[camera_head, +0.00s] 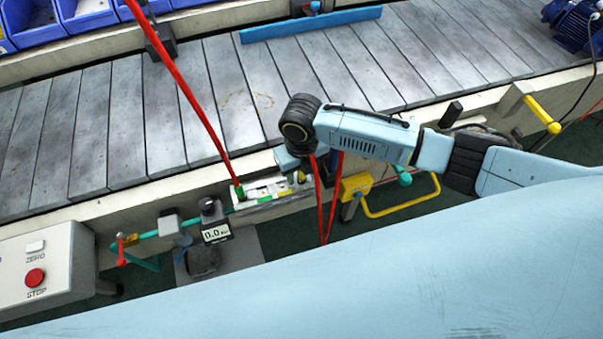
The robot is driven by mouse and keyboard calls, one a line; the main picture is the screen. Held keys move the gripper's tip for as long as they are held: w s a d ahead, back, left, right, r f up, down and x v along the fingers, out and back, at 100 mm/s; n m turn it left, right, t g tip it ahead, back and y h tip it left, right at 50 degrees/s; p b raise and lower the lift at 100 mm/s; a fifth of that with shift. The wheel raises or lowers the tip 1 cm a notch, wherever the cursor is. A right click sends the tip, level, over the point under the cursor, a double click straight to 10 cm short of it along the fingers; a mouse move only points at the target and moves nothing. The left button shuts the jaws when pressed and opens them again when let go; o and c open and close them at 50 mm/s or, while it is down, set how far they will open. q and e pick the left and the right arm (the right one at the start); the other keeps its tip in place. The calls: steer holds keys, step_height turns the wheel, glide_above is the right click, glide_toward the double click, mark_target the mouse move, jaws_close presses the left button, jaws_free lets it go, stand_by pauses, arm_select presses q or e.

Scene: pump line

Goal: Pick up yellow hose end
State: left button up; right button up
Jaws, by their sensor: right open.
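My right arm comes in from the right, and my right gripper (290,161) hangs over the white holder strip (268,190) at the conveyor's near edge. Its jaws are open, though the wrist hides most of them. A small yellow piece (301,177), which looks like the yellow hose end, shows just below and right of the jaws at the strip's right end. I cannot tell whether they touch. A green hose end (240,193) stands at the strip's left end on a red hose (190,95). My left gripper is not in view.
Red hoses (322,215) hang beside my wrist. A yellow block (355,186) with a yellow loop handle (405,211) is to the right. A gauge (216,233) reading 0.0, a red-handled valve (121,250) and a control box (40,268) are left. The slatted conveyor (130,120) is mostly clear.

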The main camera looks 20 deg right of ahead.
jaws_close()
steer(key=shift+r, duration=0.1)
step_height(320, 180, up, 9)
steer(key=shift+r+p, duration=0.15)
steer(key=shift+p, duration=0.7)
steer(key=shift+r+p, duration=0.35)
steer(key=shift+r, duration=0.3)
step_height(320, 180, up, 2)
steer(key=p, duration=0.3)
steer(key=shift+r, duration=0.2)
